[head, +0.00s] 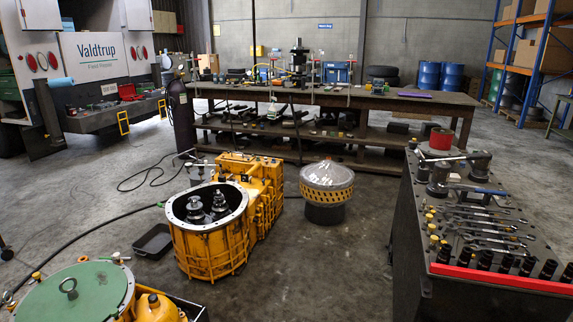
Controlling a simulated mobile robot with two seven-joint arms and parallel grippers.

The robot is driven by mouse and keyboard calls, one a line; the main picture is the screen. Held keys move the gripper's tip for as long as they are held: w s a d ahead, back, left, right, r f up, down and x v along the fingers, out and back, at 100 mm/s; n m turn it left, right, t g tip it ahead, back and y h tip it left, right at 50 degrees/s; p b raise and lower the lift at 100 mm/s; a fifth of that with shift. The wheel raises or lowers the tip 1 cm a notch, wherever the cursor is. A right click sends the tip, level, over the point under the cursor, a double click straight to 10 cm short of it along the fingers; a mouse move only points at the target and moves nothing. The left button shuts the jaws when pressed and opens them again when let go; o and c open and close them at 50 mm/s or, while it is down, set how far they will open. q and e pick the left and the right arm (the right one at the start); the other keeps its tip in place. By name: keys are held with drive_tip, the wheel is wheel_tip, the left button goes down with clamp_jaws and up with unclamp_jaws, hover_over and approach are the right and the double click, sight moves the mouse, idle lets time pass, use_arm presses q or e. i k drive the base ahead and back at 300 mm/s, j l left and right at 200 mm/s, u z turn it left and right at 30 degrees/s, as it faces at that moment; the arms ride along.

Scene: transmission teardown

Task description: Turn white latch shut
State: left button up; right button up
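No white latch can be made out at this size. A white truck body (97,57) with "Valdtrup" lettering stands at the far left, with its rear facing me. Its white rear panel carries red round lamps (37,62) on both sides, and a tail platform (105,113) lies below it. Any small latch on it is too small to tell. Neither of my grippers shows in the head view.
An open yellow transmission housing (212,258) stands mid-floor, beside a finned round part (326,180) on a dark stand. A green-lidded yellow casing (75,296) is front left. A tool bench (410,255) is right, a long workbench (330,98) behind. Floor left of centre is mostly clear, with hoses.

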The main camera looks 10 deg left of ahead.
sight(116, 256)
drive_tip(key=i+u, duration=0.35)
drive_tip(key=i, duration=0.25)
drive_tip(key=i+l+u, duration=0.1)
drive_tip(key=i+u, duration=0.2)
drive_tip(key=i, duration=0.35)
drive_tip(key=i+l+u, duration=0.1)
drive_tip(key=i+u, duration=0.3)
drive_tip(key=i, duration=0.9)
drive_tip(key=i+j+z, duration=0.1)
drive_tip(key=i+z, duration=0.25)
drive_tip(key=i+j+z, duration=0.15)
drive_tip(key=i+z, duration=0.25)
drive_tip(key=z, duration=7.5)
